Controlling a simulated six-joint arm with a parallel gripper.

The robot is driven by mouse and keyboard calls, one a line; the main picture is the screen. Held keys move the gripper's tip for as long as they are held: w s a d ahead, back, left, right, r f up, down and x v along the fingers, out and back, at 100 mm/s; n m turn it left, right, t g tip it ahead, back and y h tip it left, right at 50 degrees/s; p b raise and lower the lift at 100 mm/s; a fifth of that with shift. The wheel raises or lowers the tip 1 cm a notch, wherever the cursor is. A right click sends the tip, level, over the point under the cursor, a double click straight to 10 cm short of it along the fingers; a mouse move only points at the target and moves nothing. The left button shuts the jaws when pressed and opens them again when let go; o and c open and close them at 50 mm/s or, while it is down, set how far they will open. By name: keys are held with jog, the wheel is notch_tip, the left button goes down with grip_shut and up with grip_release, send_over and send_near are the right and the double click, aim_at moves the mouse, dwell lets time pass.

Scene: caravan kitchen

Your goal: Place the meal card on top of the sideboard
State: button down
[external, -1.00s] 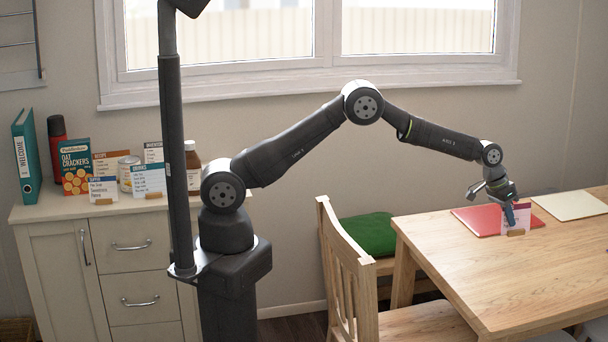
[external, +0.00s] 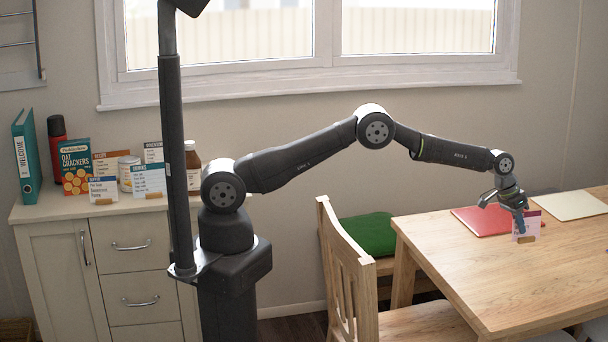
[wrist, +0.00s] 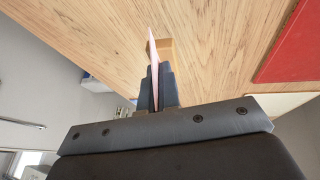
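The meal card (external: 530,223) is a small pale card with a purple-pink top and a wooden foot, at the right table. My gripper (external: 520,222) points down at it, with fingers on both sides of the card. In the wrist view the card (wrist: 153,50) stands edge-on between the closed fingertips (wrist: 156,82), its wooden foot partly showing behind. Whether the foot touches the table I cannot tell. The sideboard (external: 55,214) is cream with drawers, at the left, far from my gripper.
On the sideboard stand a teal binder (external: 27,155), a red flask (external: 58,145), a cracker box (external: 76,165), several cards, a jar and a brown bottle (external: 192,165). The table (external: 450,260) also holds a red folder (external: 482,220) and a cream sheet (external: 570,205). A chair (external: 345,270) stands between.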

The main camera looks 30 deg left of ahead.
jog(key=w+f, duration=0.2)
jog(key=w, duration=0.1)
jog(key=w+f, duration=0.1)
jog(key=shift+w+a, duration=0.3)
jog(key=shift+w, duration=0.1)
jog(key=shift+f, duration=1.7)
jog(key=shift+f, duration=0.2)
jog(key=c, duration=1.7)
grip_release()
jog(key=v, duration=1)
jog(key=w+v, duration=0.1)
jog(key=v, duration=0.4)
jog(key=shift+s+a+r, duration=0.1)
jog(key=shift+a+r, duration=0.15)
jog(key=shift+r, duration=0.15)
jog(key=shift+o, duration=0.6)
jog(key=shift+v, duration=0.8)
